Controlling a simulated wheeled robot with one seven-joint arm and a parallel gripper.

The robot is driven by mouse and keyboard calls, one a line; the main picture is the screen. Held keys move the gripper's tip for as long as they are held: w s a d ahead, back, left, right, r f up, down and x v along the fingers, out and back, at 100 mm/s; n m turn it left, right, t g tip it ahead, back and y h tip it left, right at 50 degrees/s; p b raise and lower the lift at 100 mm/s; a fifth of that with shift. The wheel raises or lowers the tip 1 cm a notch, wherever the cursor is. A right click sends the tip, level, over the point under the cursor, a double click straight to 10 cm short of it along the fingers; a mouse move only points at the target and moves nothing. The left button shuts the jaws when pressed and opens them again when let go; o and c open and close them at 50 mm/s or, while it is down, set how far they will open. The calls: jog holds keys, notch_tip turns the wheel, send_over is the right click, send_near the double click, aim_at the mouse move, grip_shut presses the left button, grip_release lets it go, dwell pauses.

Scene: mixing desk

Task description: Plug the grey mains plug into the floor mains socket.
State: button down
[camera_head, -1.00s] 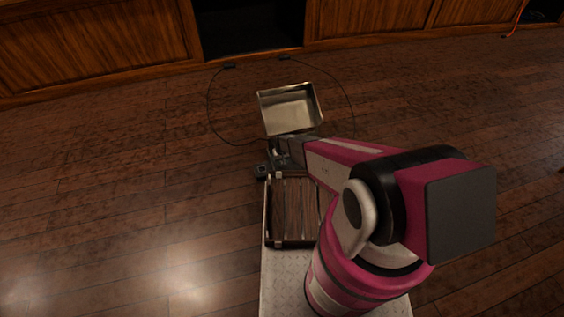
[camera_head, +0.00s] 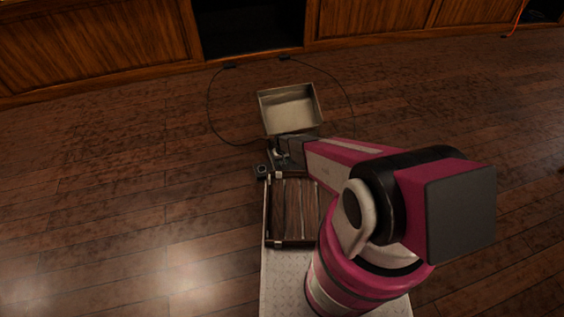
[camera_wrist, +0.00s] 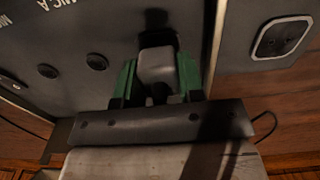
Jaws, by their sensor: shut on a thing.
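My gripper (camera_wrist: 157,85) has green fingers, shut on the light grey mains plug (camera_wrist: 157,65) in the wrist view. Whether the plug touches the panel is hidden. In the head view my gripper (camera_head: 282,152) is low over the floor box, in front of its raised metal lid (camera_head: 290,108). The plug is too small to make out there.
Round connectors (camera_wrist: 97,61) sit on the panel. A silver-rimmed square fitting (camera_wrist: 281,38) is at the right, beyond a pale metal edge. A thin black cable (camera_head: 209,112) curves over the floor behind. Wooden cabinets (camera_head: 95,45) line the back. The wood floor left is clear.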

jog(key=shift+f, duration=0.6)
jog(key=c, duration=0.7)
grip_release()
jog(key=shift+o, duration=0.2)
notch_tip(320, 180, up, 11)
jog(key=shift+f, duration=0.1)
jog(key=s+d+r+m, duration=0.1)
jog(key=s+d+r, duration=0.5)
jog(key=r, duration=0.7)
jog(key=s+d+r+m, duration=0.1)
jog(key=s+d+r, duration=0.5)
jog(key=r, duration=0.7)
jog(key=s+d+r+m, duration=0.1)
jog(key=s+d+r, duration=0.5)
jog(key=r, duration=0.8)
jog(key=shift+s+d, duration=0.3)
jog(key=shift+d, duration=0.25)
